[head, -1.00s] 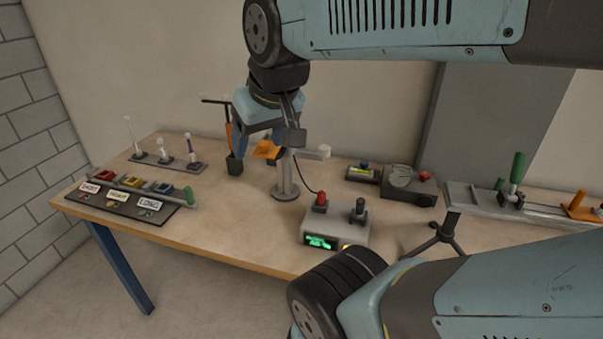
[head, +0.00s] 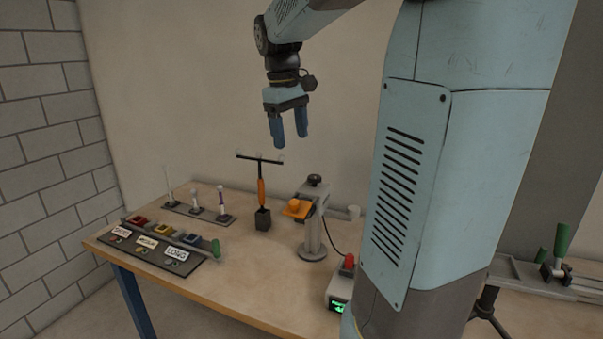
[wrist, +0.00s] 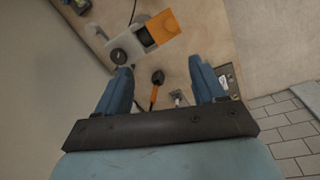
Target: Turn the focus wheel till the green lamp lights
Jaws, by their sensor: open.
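A grey post stand (head: 312,235) is on the bench, with an orange plate (head: 297,208) on its left side and a black knob (head: 315,180) on top. The knob may be the focus wheel; I cannot tell for sure. In the wrist view the knob (wrist: 118,57) and orange plate (wrist: 155,27) lie beyond my left finger. My gripper (head: 289,143) is open and empty, pointing down, above and slightly left of the stand, apart from it. It also shows in the wrist view (wrist: 160,68). A box with a green lit display (head: 338,306) is partly hidden behind my arm; no separate green lamp is discernible.
A T-handled tool with an orange grip (head: 261,192) stands in a black block left of the stand. Several small posts (head: 197,207) and a labelled button panel (head: 150,250) are further left. A rail with a green handle (head: 562,240) is at right.

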